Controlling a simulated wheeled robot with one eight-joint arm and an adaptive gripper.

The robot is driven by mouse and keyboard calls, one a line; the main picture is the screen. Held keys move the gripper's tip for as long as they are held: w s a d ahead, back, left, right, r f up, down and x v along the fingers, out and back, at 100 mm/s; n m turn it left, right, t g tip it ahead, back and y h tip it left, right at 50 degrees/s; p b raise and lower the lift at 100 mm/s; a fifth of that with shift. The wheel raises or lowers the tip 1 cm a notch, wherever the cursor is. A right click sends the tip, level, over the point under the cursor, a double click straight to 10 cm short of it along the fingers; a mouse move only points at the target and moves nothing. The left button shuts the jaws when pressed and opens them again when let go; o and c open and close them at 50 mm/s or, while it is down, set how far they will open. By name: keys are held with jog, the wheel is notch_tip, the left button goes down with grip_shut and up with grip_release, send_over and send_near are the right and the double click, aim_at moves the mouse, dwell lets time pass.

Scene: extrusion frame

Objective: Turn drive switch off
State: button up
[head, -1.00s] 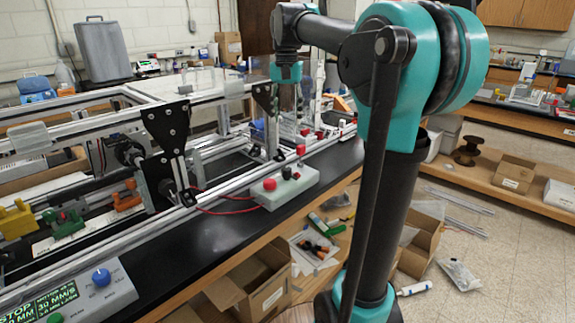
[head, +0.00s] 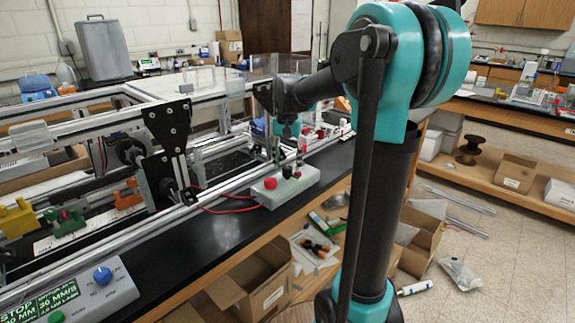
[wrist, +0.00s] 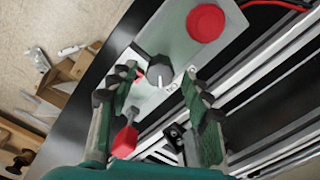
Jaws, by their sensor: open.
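A pale grey switch box (head: 290,191) stands on the black bench edge beside the frame. In the wrist view the box face (wrist: 172,33) carries a red round button (wrist: 206,22), a black rotary knob (wrist: 156,66) with a white pointer, and a red-tipped lever (wrist: 126,140). Which control is the drive switch is not clearly labelled; small marks beside the knob are too small to read. My gripper (wrist: 163,84) is open, with its green fingers on either side of the knob, apparently not touching it. In the head view my gripper (head: 290,150) points down above the box.
The aluminium extrusion frame (head: 222,187) runs along the box's far side. A red cable (head: 225,211) loops from the box's left end. A control panel (head: 88,297) with a blue knob stands at lower left. The black bench top (head: 190,250) is clear in front.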

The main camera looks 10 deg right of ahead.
jog(key=shift+f, duration=0.35)
jog(key=shift+c, duration=0.5)
grip_shut()
